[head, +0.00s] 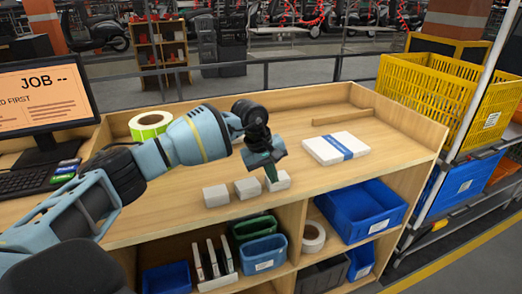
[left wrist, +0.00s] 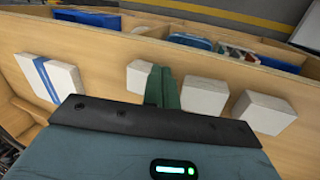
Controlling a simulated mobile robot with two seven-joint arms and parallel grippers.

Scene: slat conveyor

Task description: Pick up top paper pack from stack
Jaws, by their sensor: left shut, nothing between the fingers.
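A white paper pack with a blue band (head: 336,148) lies flat on the wooden bench top, toward the right. It also shows at the left of the left wrist view (left wrist: 36,72). I cannot tell whether it is one pack or several stacked. My left gripper (head: 271,174) points down over the front of the bench, apart from the pack. Its green fingers (left wrist: 162,88) are together with nothing between them. In the head view they overlap the rightmost of three small white blocks (head: 284,181); I cannot tell whether they touch it. My right gripper is out of view.
Two more white blocks, the middle one (head: 247,188) and the left one (head: 216,196), sit along the front. A green-white roll (head: 151,125) and a monitor (head: 45,98) stand left. A yellow crate (head: 432,92) stands right.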

